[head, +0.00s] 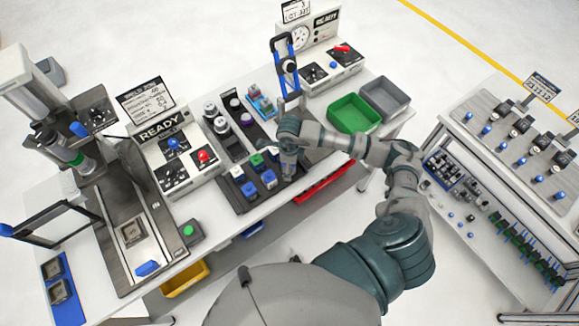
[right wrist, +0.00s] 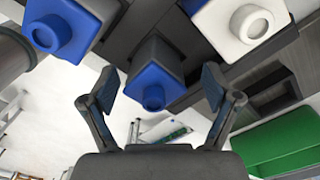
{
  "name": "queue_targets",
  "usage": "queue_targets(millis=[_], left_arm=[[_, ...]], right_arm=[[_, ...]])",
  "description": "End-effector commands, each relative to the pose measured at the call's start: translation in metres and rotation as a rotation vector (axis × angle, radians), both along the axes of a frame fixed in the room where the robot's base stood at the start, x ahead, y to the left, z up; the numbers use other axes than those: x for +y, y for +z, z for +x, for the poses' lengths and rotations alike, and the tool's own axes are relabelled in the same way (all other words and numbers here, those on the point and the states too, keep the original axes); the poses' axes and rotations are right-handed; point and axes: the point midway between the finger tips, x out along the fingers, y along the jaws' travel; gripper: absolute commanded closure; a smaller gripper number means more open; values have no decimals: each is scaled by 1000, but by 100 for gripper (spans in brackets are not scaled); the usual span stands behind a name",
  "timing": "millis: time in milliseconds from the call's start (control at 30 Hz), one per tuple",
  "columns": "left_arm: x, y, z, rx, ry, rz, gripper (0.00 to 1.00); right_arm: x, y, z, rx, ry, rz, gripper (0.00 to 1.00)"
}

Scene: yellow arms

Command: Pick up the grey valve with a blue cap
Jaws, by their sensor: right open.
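Several small block-shaped valves with coloured caps stand on a dark tray (head: 233,197) on the table. Two with blue caps, a front one (head: 250,190) and one beside it (head: 268,179), show in the head view. In the right wrist view, a grey valve with a blue cap (right wrist: 153,88) lies ahead, between the lines of my two fingers. My right gripper (head: 289,172) is open at the tray's right side; its fingers also show in the right wrist view (right wrist: 160,95), apart and empty. I cannot tell how far it is from the valve. My left gripper is not in view.
In the right wrist view, another blue-capped valve (right wrist: 60,25) and a white-capped one (right wrist: 245,22) flank the middle one closely. A green bin (head: 352,114) and a grey bin (head: 385,96) stand right of the tray. A READY control box (head: 175,155) stands to its left.

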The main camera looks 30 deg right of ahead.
Motion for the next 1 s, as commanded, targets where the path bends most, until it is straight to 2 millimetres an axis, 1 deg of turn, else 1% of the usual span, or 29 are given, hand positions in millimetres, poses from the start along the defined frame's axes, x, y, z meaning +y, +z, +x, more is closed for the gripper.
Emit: queue_targets(millis=[200,267,300,367,400,467,500,800,867,1000], left_arm=[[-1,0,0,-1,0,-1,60],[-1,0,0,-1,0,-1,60],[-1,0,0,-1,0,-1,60],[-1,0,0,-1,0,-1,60],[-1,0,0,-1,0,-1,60],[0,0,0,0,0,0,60],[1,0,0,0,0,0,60],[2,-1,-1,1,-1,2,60],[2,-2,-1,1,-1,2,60],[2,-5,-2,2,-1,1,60]], right_arm=[[3,0,0,-1,0,-2,12],[3,0,0,-1,0,-2,27],[3,0,0,-1,0,-2,37],[2,0,0,-2,0,-1,52],[2,0,0,-1,0,-1,62],[1,0,0,-1,0,-1,77],[1,-1,0,0,0,0,78],[0,1,0,-1,0,0,79],[0,4,1,-3,0,0,79],[0,18,1,-4,0,0,79]])
